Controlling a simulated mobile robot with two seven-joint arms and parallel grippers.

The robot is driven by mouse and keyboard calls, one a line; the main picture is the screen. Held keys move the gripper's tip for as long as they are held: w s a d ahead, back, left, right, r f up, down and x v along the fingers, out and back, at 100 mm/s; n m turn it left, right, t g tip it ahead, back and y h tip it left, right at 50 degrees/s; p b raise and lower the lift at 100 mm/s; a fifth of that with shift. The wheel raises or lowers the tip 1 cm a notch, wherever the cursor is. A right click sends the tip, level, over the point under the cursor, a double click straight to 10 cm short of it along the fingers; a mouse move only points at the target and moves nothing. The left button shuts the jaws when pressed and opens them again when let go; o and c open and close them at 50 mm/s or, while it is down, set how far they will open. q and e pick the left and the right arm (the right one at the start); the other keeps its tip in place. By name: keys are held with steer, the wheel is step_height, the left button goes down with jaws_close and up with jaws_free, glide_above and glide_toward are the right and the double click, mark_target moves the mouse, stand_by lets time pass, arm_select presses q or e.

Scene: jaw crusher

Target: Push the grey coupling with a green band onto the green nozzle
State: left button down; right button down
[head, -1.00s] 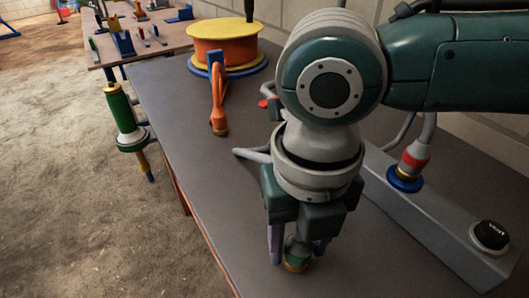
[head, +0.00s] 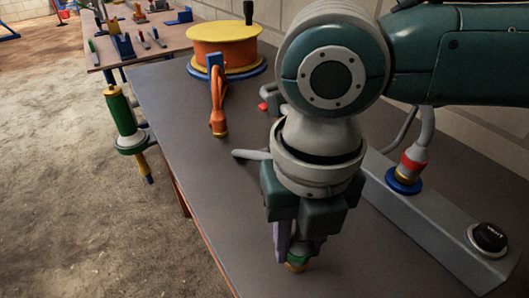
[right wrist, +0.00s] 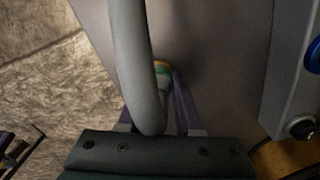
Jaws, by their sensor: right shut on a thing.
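My right gripper (head: 294,252) points down over the grey table, towards its front. It is shut on the grey coupling, whose green band (head: 299,257) and brass-coloured end show below the fingers. In the right wrist view the coupling's green and orange end (right wrist: 162,68) lies between the purple fingers (right wrist: 160,110). A thick grey hose curves in front of it and hides part of the grip. I cannot make out the green nozzle in either view. I cannot tell whether the coupling touches anything below. My left gripper is not in view.
A red-banded coupling (head: 414,163) stands on a blue ring on the grey block (head: 437,230), which has a black knob (head: 490,237). An orange and yellow reel (head: 223,45) and an orange looped item (head: 218,105) are at the back.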

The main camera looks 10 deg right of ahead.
step_height(320, 180, up, 19)
steer(key=p, duration=0.3)
steer(key=shift+p, duration=0.4)
